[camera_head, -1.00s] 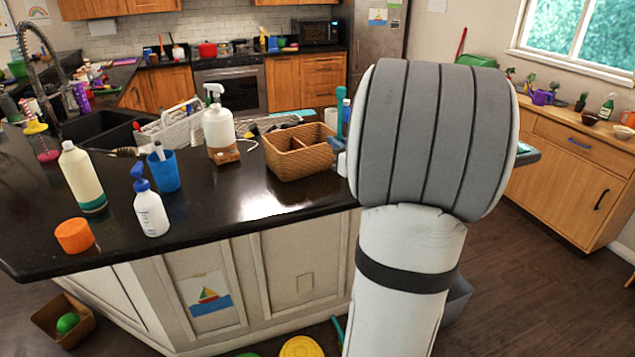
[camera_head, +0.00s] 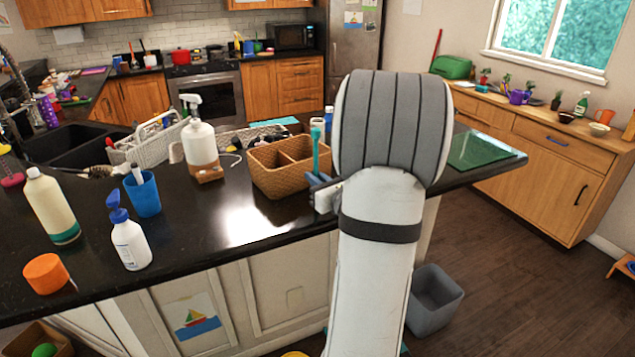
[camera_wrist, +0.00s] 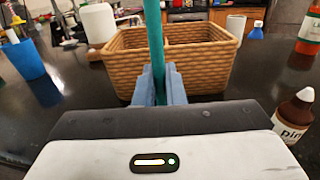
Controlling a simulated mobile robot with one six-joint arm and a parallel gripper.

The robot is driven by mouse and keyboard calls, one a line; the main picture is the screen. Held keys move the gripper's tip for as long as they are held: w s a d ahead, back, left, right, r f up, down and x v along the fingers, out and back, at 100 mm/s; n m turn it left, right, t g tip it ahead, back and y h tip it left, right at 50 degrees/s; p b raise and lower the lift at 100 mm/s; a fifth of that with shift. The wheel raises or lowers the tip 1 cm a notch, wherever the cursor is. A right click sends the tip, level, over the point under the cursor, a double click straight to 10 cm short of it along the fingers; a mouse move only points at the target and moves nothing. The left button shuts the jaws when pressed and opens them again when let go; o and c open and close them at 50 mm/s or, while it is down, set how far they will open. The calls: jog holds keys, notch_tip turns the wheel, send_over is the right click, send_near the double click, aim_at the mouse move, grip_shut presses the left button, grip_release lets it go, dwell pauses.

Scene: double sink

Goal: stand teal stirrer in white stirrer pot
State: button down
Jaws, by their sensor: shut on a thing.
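My gripper (camera_head: 316,181) is shut on the teal stirrer (camera_head: 316,152), which stands upright between the blue fingers. It also shows in the wrist view (camera_wrist: 155,45), rising out of the top of the picture, with the blue fingers (camera_wrist: 160,88) around its lower part. The gripper is at the near side of the wicker basket (camera_head: 265,178), above the dark counter. A white cup-like thing (camera_head: 318,124) behind the basket may be the white stirrer pot. It is partly hidden by the stirrer and my arm, so I cannot tell.
The two-part basket (camera_wrist: 115,70) stands straight ahead of the fingers. A white spray bottle (camera_head: 201,145), blue cup (camera_head: 142,196) and pump bottle (camera_head: 129,243) stand to its left. Bare counter (camera_head: 240,220) lies in front of the basket.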

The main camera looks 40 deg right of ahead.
jog(key=shift+f, duration=0.65)
jog(key=shift+f, duration=0.25)
jog(key=c, duration=1.5)
grip_release()
jog(key=shift+r, duration=0.1)
jog(key=shift+r, duration=0.15)
